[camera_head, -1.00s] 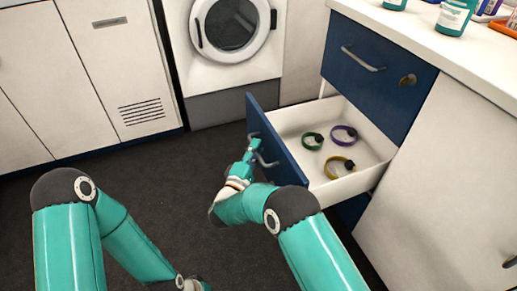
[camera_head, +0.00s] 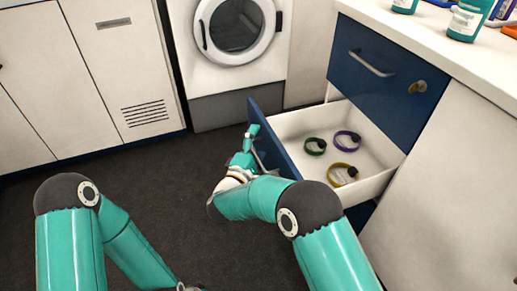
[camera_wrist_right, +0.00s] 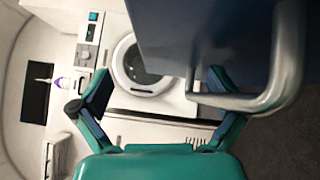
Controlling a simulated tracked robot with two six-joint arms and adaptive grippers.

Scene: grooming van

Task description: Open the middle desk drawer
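The middle drawer (camera_head: 276,148) has a dark blue front and a white box, and stands pulled well out of the desk. Its grey handle (camera_head: 259,157) is partly hidden by my right gripper (camera_head: 250,141) in the head view. In the right wrist view the handle (camera_wrist_right: 262,101) looms large at the right. My right gripper (camera_wrist_right: 157,88) shows its two fingers spread apart there. The handle bar crosses in front of the right finger; whether they touch I cannot tell.
Green (camera_head: 315,146), purple (camera_head: 347,141) and yellow (camera_head: 342,174) collars lie in the drawer. The closed top drawer (camera_head: 385,75) is above it. A washing machine (camera_head: 237,75) and white cabinets (camera_head: 125,75) stand behind. The dark floor (camera_head: 150,180) left of the drawer is clear.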

